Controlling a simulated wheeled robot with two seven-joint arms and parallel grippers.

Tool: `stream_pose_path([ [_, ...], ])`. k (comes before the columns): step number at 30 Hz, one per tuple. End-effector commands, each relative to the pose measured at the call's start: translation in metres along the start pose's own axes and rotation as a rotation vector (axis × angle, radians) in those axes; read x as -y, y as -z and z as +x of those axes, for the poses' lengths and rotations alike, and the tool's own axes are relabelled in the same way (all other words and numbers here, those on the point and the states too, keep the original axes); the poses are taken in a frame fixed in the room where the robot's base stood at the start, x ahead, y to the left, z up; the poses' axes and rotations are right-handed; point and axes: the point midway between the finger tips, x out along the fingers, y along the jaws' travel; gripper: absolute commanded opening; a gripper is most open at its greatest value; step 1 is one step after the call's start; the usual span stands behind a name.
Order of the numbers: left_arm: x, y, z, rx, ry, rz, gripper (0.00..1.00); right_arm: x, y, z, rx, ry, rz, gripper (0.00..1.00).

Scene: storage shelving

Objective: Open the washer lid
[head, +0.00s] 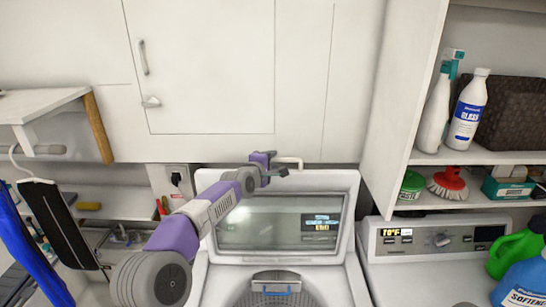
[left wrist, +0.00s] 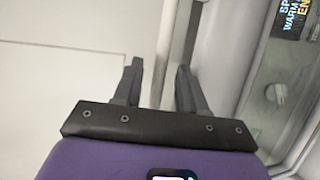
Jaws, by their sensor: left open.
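The washer (head: 359,289) stands in the middle of the head view. Its lid (head: 350,192) is raised upright at the back, with a glass window through which a panel with lit text shows. Below it the round drum opening (head: 275,290) is uncovered. My left gripper (head: 275,172) is at the lid's top edge, by the wall. In the left wrist view my left gripper (left wrist: 158,75) has its two fingers apart with nothing held; a pale edge runs beyond them and the glass window (left wrist: 265,95) is at the right. My right gripper is not in view.
White cabinets (head: 205,70) stand behind the washer. At the right, shelves hold bottles (head: 465,110) and a red brush (head: 447,183). A second machine (head: 395,262) stands beside the washer, with green and blue jugs at its right.

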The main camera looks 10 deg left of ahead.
Motion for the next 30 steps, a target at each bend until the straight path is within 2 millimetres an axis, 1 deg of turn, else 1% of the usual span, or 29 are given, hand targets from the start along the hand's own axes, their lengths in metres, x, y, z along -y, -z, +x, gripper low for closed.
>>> stream_pose_path([
  [1,-0.001,0.000,0.005,0.000,0.001,0.000,0.41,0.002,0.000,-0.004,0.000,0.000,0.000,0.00],
  [3,-0.001,0.000,0.011,0.000,0.001,0.001,0.41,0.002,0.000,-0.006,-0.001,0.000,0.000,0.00],
  [6,0.000,0.001,0.016,-0.001,0.002,0.000,0.41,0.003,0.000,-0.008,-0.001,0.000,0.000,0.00],
  [16,0.001,0.001,0.019,-0.001,0.001,0.001,0.41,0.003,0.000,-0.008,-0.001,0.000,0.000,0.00],
  [17,0.001,0.001,0.019,-0.001,0.001,0.001,0.40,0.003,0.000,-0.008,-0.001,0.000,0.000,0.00],
  [24,0.001,0.001,0.019,-0.001,0.001,0.001,0.03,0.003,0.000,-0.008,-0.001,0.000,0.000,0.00],
  [25,0.001,0.001,0.019,-0.001,0.001,0.001,0.00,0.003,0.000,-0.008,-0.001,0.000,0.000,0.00],
  [30,0.001,0.001,0.019,-0.001,0.001,0.001,0.00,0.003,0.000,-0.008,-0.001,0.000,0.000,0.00],
])
